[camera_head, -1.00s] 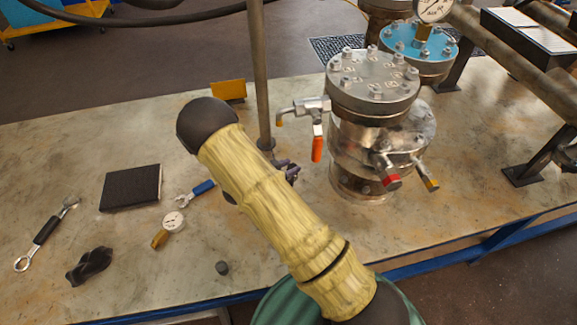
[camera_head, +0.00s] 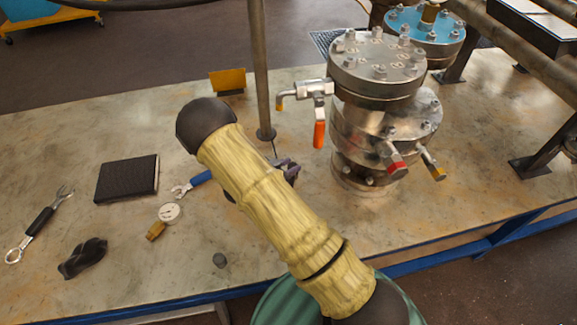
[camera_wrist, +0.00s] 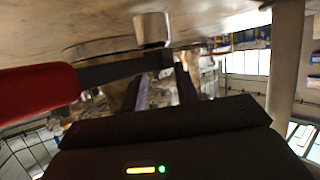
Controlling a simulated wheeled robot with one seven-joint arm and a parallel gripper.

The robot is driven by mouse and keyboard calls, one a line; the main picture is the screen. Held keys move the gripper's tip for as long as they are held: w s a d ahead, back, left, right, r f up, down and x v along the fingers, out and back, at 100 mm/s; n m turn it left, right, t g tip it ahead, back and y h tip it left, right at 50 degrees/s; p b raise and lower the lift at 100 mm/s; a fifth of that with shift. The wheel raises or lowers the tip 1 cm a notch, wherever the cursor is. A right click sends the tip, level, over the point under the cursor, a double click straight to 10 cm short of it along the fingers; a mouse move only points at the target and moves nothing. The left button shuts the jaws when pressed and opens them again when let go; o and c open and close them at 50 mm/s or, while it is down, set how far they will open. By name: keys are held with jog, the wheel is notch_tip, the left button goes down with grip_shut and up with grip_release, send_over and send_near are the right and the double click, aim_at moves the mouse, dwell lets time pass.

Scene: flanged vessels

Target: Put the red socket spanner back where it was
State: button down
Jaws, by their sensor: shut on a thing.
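The red socket spanner shows in the wrist view as a red handle (camera_wrist: 35,89) at the left with a dark shaft running right between my fingers. My gripper (camera_wrist: 160,78) is shut on that shaft. A bright metal cylinder (camera_wrist: 152,30) is at the shaft's end; I cannot tell whether it is the spanner's socket. In the head view my gripper (camera_head: 288,168) is mostly hidden behind my arm, left of the flanged steel vessel (camera_head: 378,75). The spanner cannot be made out there.
An orange-handled valve (camera_head: 319,134) sticks out from the vessel towards my gripper. An upright pole (camera_head: 258,70) stands behind it.

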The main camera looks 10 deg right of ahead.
jog(key=shift+f, duration=0.3)
jog(key=c, duration=1)
grip_release()
jog(key=shift+o, duration=0.2)
jog(key=shift+a, duration=0.1)
jog(key=p+v, duration=0.1)
jog(key=v, duration=1.6)
jog(key=shift+r, duration=0.2)
jog(key=shift+a, duration=0.1)
